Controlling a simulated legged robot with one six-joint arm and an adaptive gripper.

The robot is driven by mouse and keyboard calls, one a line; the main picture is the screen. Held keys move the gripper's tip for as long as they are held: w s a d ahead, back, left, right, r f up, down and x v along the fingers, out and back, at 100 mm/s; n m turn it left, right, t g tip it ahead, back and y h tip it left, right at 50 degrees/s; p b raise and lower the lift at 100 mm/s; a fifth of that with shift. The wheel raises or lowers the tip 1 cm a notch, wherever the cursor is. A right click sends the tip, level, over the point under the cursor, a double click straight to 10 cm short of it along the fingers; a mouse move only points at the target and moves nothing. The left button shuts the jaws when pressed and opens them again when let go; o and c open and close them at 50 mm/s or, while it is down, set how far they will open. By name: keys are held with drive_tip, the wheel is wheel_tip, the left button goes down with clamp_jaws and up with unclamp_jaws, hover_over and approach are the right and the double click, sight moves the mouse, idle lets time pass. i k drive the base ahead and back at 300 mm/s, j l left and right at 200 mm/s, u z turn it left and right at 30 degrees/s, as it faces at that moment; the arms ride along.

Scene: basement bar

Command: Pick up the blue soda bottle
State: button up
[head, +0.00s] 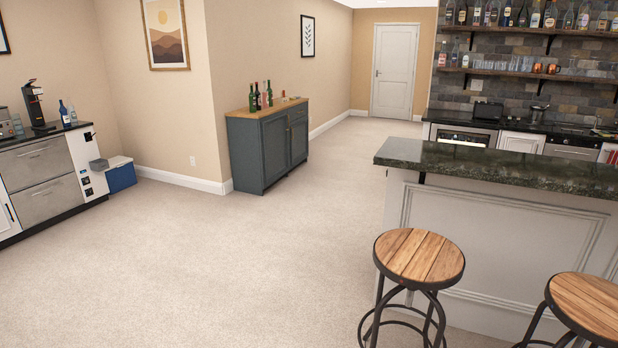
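A small dark blue bottle (64,114) stands upright on the dark counter (38,133) at the far left, beside the black coffee machine (36,105). Another slim bluish bottle (72,114) stands close to its right. They are too small to tell which is a soda bottle. My gripper is not in view.
A blue-grey cabinet (262,152) holds several bottles. The bar (500,165) and two stools (418,256) (590,303) block the right. Open carpet (215,260) fills the middle.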

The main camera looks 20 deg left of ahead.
sight(66, 121)
drive_tip(key=i+j+u, duration=0.2)
drive_tip(key=j+u, duration=0.2)
drive_tip(key=i+j+u, duration=0.6)
drive_tip(key=j+u, duration=0.15)
drive_tip(key=i+j+u, duration=0.2)
drive_tip(key=i+u, duration=0.2)
drive_tip(key=i+j+u, duration=0.1)
drive_tip(key=i+u, duration=0.35)
drive_tip(key=i, duration=5.75)
drive_tip(key=i+z, duration=0.15)
drive_tip(key=i, duration=0.35)
drive_tip(key=i+j+z, duration=0.15)
drive_tip(key=i, duration=0.35)
drive_tip(key=i+l+u, duration=0.15)
drive_tip(key=i, duration=0.55)
